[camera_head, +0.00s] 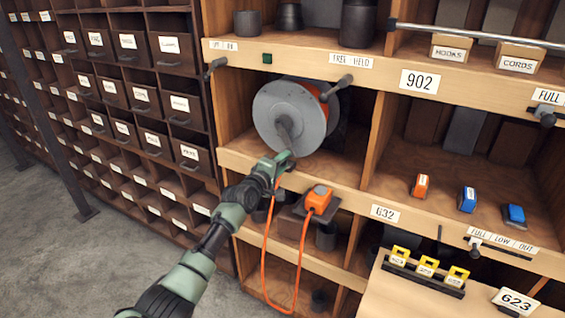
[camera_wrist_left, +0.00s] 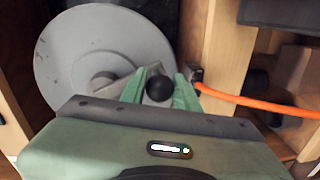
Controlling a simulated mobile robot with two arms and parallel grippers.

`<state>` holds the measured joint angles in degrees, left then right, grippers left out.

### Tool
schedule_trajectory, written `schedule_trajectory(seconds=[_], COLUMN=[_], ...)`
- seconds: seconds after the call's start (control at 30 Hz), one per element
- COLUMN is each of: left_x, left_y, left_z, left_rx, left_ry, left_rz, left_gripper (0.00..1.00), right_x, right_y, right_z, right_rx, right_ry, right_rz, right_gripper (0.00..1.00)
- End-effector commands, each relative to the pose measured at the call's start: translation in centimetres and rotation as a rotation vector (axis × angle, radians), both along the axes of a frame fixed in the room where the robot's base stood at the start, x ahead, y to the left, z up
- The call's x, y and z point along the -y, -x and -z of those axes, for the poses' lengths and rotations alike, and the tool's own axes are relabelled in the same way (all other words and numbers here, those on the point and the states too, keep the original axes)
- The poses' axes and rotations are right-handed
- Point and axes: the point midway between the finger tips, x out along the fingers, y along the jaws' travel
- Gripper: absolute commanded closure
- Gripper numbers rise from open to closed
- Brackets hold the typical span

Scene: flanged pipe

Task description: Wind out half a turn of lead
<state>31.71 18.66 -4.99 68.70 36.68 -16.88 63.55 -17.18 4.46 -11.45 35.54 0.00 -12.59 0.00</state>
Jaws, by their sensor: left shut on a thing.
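The lead reel (camera_head: 300,108), a grey metal drum with orange lead wound behind its front disc, sits in a shelf bay. Its disc fills the upper left of the left wrist view (camera_wrist_left: 75,55). A grey crank arm (camera_head: 285,130) stands out from the disc. My left gripper (camera_head: 284,160) is in front of the disc's lower part, shut on the crank's dark round knob (camera_wrist_left: 158,88), which shows between the green fingers. Orange lead (camera_head: 264,250) hangs in a long loop below the shelf and rises to an orange plug box (camera_head: 318,199). My right gripper is not in view.
Dark levers (camera_head: 338,86) and (camera_head: 215,67) stick out from the shelf edge beside the reel. A wooden upright (camera_head: 380,140) closes the bay on the right. Small orange and blue items (camera_head: 468,199) lie in the bay beyond. Labelled drawers (camera_head: 140,95) stand left.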

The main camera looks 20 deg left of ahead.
Motion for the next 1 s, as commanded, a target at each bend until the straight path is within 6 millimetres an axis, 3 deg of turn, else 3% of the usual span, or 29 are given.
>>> schedule_trajectory(seconds=[0.07,0.1,0.17,0.57,1.0], left_x=[0.0,0.0,0.0,0.0,-0.3], left_y=[0.0,0.0,0.0,0.5,6.5], left_z=[0.0,0.0,0.0,0.0,-0.5], left_rx=[0.000,0.000,0.000,0.001,0.000], left_ry=[0.001,0.001,0.000,-0.001,0.001], left_rz=[0.000,0.000,0.000,0.001,0.000], left_gripper=[1.00,0.61,0.48,0.48,0.48], right_x=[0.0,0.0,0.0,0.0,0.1], right_y=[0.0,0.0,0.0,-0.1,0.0], right_z=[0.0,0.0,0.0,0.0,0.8], right_rx=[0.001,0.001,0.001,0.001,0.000], right_ry=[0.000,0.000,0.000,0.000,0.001], right_rz=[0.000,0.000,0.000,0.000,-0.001], right_gripper=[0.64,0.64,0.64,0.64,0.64])
